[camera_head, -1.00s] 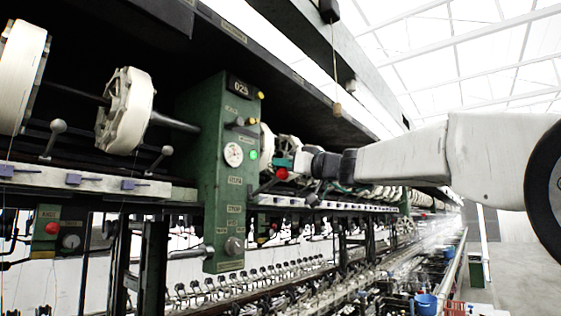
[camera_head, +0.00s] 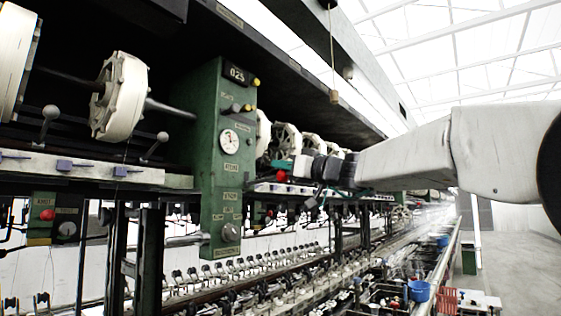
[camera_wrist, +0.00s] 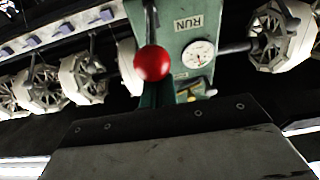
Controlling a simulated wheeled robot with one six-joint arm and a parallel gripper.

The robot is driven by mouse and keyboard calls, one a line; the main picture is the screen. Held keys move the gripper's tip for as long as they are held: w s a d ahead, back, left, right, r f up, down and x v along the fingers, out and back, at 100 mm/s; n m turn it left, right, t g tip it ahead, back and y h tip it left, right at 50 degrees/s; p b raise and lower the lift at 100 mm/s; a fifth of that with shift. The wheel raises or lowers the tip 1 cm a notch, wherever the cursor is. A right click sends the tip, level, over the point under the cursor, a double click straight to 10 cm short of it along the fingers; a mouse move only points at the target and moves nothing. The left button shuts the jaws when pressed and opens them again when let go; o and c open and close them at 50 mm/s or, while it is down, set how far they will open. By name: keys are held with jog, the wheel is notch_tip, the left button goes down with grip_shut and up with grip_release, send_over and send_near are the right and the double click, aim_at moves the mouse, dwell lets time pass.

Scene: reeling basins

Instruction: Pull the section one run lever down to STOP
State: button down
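The run lever has a red ball knob (camera_head: 281,176) on a thin rod. In the wrist view the red ball (camera_wrist: 152,63) is just ahead of my gripper, near an upside-down RUN label (camera_wrist: 188,23). My gripper (camera_head: 285,164) has its teal fingertips at the ball, apparently touching or nearly touching it. Its teal finger part (camera_wrist: 157,95) shows behind the ball in the wrist view. The finger gap is hidden.
White reels (camera_head: 119,97) line the machine on both sides of the post. A lower green box carries another red knob (camera_head: 47,215). A rail below the reels (camera_head: 80,168) juts out. A blue bucket (camera_head: 419,291) stands along the basins at right. The aisle floor (camera_head: 510,255) is clear.

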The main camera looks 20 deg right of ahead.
jog(key=shift+f, duration=1.15)
jog(key=shift+r, duration=0.7)
jog(key=v, duration=1.6)
